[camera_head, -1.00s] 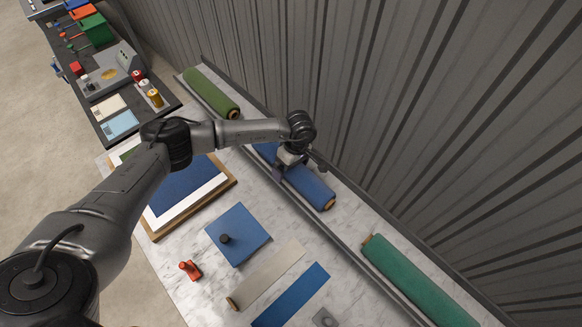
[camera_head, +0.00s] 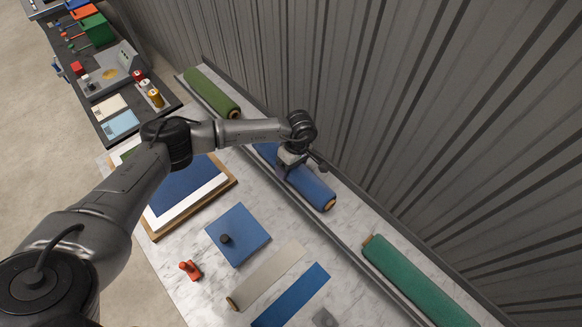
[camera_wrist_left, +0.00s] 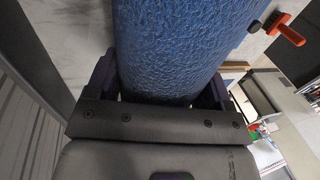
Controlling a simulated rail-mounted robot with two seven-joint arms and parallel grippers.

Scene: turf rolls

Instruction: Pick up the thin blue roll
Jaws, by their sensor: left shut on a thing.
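The blue roll (camera_head: 313,188) lies along the back ledge by the wall, with a brown core at its near end. My left gripper (camera_head: 287,172) is over the middle of the roll and shut on it. In the left wrist view the blue roll (camera_wrist_left: 170,50) fills the space between the two dark fingers (camera_wrist_left: 160,85), one on each side. The arm and gripper hide part of the roll in the head view. Whether the roll touches the ledge cannot be told. My right gripper is not in view.
A green roll (camera_head: 212,93) and a teal roll (camera_head: 415,280) lie on the same ledge, on either side. On the marble table are a blue square with a knob (camera_head: 240,235), a red-handled tool (camera_head: 190,270), a grey strip (camera_head: 265,275) and a blue strip (camera_head: 292,297). A ribbed wall (camera_head: 420,120) stands behind.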

